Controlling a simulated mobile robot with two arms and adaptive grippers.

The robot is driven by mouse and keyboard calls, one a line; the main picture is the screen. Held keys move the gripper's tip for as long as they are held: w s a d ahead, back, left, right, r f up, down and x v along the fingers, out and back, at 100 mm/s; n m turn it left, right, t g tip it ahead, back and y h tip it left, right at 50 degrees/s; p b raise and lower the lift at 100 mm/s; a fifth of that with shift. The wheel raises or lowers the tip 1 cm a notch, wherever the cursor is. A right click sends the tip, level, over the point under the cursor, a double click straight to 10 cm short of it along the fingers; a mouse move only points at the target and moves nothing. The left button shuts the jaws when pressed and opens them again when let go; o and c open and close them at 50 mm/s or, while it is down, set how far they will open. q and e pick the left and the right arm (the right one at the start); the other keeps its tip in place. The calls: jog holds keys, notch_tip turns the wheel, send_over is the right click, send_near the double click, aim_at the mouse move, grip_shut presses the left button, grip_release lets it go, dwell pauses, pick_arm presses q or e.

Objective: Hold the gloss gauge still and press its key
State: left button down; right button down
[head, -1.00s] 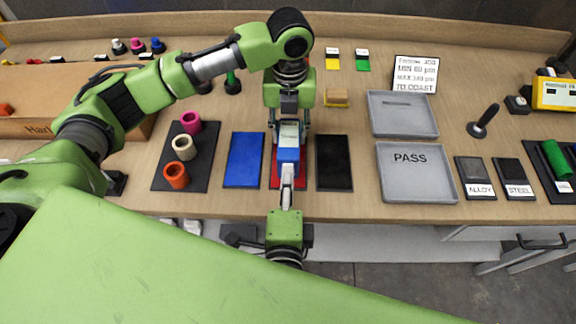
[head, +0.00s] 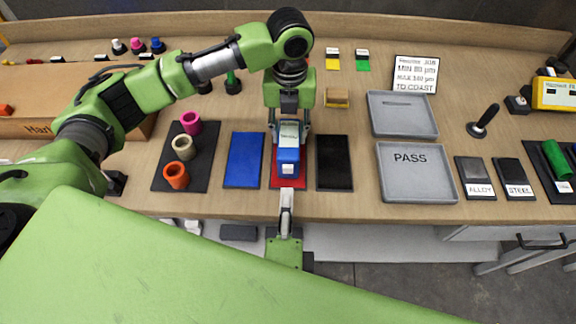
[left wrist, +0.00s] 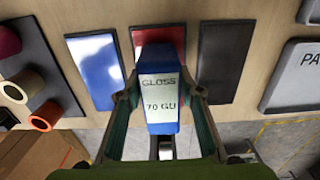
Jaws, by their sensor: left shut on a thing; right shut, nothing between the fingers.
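The gloss gauge (head: 289,157), blue with a pale display face, rests on the red panel (head: 275,182). In the left wrist view the gauge (left wrist: 159,97) shows "GLOSS 70 GU". My left gripper (head: 289,137) is shut on the gauge from above, one finger on each side. In the left wrist view its fingers (left wrist: 160,98) flank the gauge. My right gripper (head: 287,196) is shut and empty at the table's front edge, just in front of the gauge and apart from it. The key cannot be made out.
A blue panel (head: 244,160) lies left of the red one and a black panel (head: 334,163) right of it. Colored rings stand on a dark mat (head: 198,181) further left. A grey PASS tray (head: 417,192) and a second grey tray (head: 403,132) are to the right.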

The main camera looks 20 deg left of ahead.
pick_arm(q)
jog(key=shift+f, duration=0.1)
jog(key=c, duration=1.3)
grip_release()
notch_tip(320, 180, up, 12)
jog(key=shift+r, duration=0.1)
